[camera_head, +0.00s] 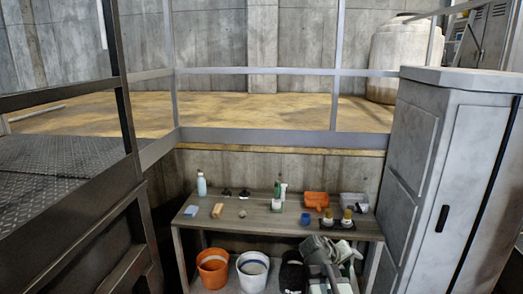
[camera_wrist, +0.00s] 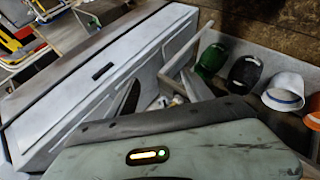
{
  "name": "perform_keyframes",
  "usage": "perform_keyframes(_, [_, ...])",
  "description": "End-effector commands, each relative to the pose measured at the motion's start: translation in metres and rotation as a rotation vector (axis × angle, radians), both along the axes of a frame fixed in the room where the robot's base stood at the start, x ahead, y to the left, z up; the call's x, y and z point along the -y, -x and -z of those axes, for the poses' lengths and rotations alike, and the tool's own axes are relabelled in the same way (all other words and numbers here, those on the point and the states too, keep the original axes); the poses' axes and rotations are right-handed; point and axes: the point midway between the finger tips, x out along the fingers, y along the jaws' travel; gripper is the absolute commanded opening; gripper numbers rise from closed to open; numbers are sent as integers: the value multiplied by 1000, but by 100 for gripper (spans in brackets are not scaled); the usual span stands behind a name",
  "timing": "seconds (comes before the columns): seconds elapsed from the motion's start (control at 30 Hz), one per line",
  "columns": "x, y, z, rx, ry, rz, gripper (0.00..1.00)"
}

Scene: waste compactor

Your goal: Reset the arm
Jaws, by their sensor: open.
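My gripper (camera_head: 332,264) and folded arm show at the bottom of the head view, in front of the right part of the workbench. The jaws are open, and I see nothing held between them. The arm parts overlap, so the fingertips are hard to make out.
A workbench (camera_head: 258,222) carries a bottle (camera_head: 201,184), an orange bin (camera_head: 316,200) and small items. Orange (camera_head: 212,268) and white (camera_head: 252,272) buckets stand beneath. A grey cabinet (camera_head: 445,180) stands right, railings (camera_head: 255,137) behind. The cabinet also fills the wrist view's left (camera_wrist: 100,85).

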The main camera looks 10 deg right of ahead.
Motion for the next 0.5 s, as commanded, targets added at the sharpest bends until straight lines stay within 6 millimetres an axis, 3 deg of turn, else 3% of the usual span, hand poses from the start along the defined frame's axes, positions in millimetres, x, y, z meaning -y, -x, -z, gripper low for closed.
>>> perform_keyframes(0.03, [-40,4,19,-19,-91,-17,59])
perform_keyframes(0.1, [-94,14,44,-62,-236,-26,59])
perform_keyframes(0.2, [-160,40,71,-145,-449,-21,59])
perform_keyframes(0.33, [-215,77,88,-262,-698,21,59])
perform_keyframes(0.4, [-232,89,90,-308,-773,31,59])
perform_keyframes(0.5, [-241,98,91,-348,-811,42,59])
